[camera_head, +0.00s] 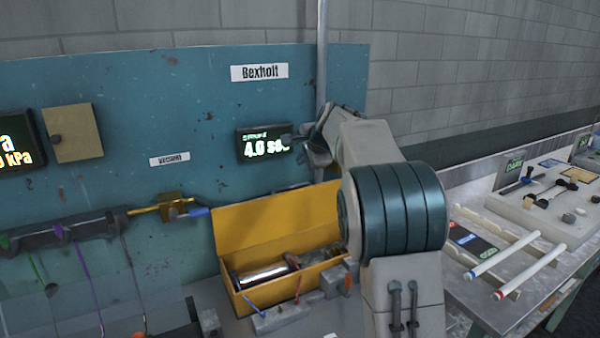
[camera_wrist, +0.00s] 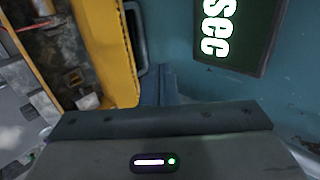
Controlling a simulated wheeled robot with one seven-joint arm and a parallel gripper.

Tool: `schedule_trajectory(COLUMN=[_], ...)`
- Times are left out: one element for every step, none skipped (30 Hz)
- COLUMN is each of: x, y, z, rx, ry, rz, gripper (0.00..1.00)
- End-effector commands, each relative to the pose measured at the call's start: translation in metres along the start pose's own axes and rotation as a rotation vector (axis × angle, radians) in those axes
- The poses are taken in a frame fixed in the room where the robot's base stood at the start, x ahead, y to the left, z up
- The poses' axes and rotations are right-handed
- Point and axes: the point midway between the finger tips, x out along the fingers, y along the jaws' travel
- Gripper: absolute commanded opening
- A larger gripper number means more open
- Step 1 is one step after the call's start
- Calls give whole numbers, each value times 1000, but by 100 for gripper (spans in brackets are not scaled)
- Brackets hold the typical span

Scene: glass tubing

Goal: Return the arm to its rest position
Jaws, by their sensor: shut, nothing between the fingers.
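My arm rises at the right of the head view, and my gripper (camera_head: 292,139) reaches left from it, in front of the right edge of a small dark display (camera_head: 262,144) reading 4.0 with the rest partly covered. The fingers are together with nothing between them. Whether they touch the display or panel I cannot tell. In the wrist view the display (camera_wrist: 242,35) shows at upper right with the letters "sec", and the gripper's grey body fills the bottom.
A yellow open box (camera_head: 275,225) with a metal cylinder stands below the display, against the blue panel (camera_head: 190,100). A brass valve with a blue handle (camera_head: 190,211) juts out at left. A bench at right holds a white-rod rack (camera_head: 508,255) and a tool tray (camera_head: 545,205).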

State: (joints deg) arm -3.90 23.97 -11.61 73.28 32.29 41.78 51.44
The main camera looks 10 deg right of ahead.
Motion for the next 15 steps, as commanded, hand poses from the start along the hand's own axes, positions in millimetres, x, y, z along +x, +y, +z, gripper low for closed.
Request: schedule_trajectory(x=[-3,-5,-9,-12,-17,-24,-31,-38,-49,-58,-67,-78,-87,-95,-106], y=[-1,-1,0,2,5,11,17,23,34,43,53,67,78,90,105], z=[0,0,1,2,3,6,8,11,15,19,23,29,34,38,45], rx=[-1,-3,-10,-18,-31,-56,-76,-104,-145,-180,-217,-269,-307,-347,-400], ry=[0,0,-1,-1,-2,-4,-6,-9,-13,-17,-23,-30,-36,-43,-52], rz=[1,2,5,8,14,25,35,47,64,79,94,116,132,148,169], gripper=[0,0,0,0,0,0,0,0,0,0,0,0,0,0,0])
